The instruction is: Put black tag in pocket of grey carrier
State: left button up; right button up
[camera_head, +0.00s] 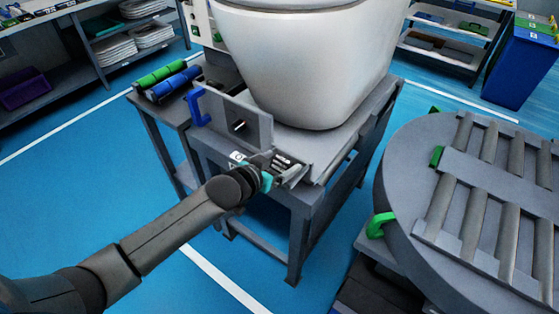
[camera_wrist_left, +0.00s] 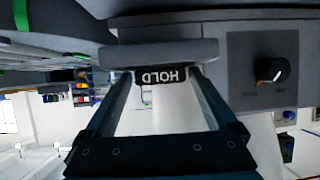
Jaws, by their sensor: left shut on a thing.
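My left gripper (camera_head: 277,172) reaches the front edge of the grey carrier (camera_head: 323,140) under the white toilet bowl. In the left wrist view its two fingers (camera_wrist_left: 160,84) are shut on the black tag (camera_wrist_left: 162,76), which carries the white word HOLD, upside down in that picture. The tag's far edge meets a grey lip of the carrier (camera_wrist_left: 160,53). I cannot tell whether the tag is inside the pocket or only against it. In the head view a small dark part of the tag (camera_head: 283,162) shows at the fingertips. My right gripper is not in view.
A grey panel with a black knob (camera_head: 239,126) and a blue handle (camera_head: 197,107) stand left of the gripper. The toilet bowl (camera_head: 305,60) rises close behind. A round grey roller table (camera_head: 470,190) is at right. Blue floor is open at front left.

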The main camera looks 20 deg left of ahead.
pick_arm(q)
jog(key=o, duration=1)
jog(key=shift+r, duration=0.25)
jog(key=p+v, duration=0.3)
jog(key=v, duration=0.9)
jog(key=shift+r, duration=0.35)
